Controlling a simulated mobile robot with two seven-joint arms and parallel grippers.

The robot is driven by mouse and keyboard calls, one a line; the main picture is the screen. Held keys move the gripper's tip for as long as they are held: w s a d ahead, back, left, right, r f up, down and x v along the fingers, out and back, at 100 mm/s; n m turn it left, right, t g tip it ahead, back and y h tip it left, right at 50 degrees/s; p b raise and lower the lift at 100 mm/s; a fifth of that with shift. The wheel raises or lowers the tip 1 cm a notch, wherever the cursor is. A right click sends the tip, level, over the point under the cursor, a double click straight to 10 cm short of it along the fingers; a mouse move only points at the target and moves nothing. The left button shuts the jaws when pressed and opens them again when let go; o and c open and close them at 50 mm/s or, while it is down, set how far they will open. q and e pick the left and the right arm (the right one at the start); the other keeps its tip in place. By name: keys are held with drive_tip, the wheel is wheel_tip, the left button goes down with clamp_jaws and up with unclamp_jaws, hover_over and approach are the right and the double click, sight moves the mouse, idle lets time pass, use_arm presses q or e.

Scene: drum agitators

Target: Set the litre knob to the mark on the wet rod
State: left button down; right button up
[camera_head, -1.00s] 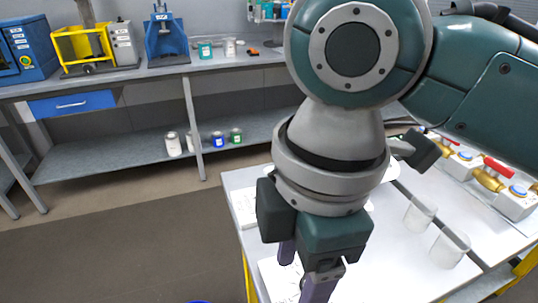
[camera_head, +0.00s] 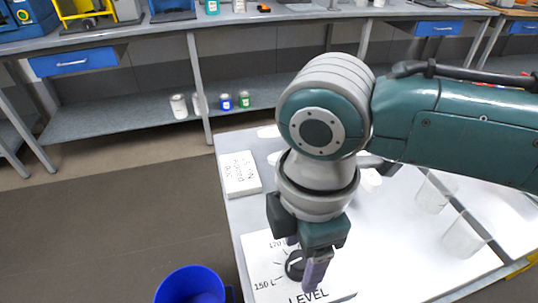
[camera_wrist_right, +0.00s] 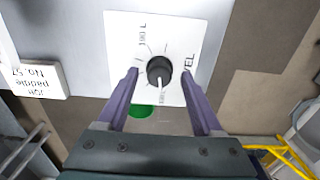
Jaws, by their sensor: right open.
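The litre knob (camera_wrist_right: 159,70) is black and round with a pale pointer line, on a white dial plate (camera_wrist_right: 121,40) marked in litres. In the head view the knob (camera_head: 293,265) is partly covered by my right gripper (camera_head: 303,268); the plate (camera_head: 262,262) reads "150 L" and "LEVEL". In the wrist view my right gripper (camera_wrist_right: 158,76) is open, its purple fingers on either side of the knob, with gaps visible. The pointer line points toward the gripper palm. Whether the fingertips are at knob height I cannot tell. I cannot make out a wet rod. My left gripper is out of view.
A white lettered block (camera_head: 240,174) lies on the white table near its left edge. Clear beakers (camera_head: 435,192) stand at the right. A green disc (camera_wrist_right: 141,110) shows by the plate. A blue bucket (camera_head: 192,285) is on the floor. A back bench (camera_head: 110,42) runs behind.

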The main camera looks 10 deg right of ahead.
drive_tip(key=shift+f, duration=0.1)
clamp_jaws()
idle(0.5)
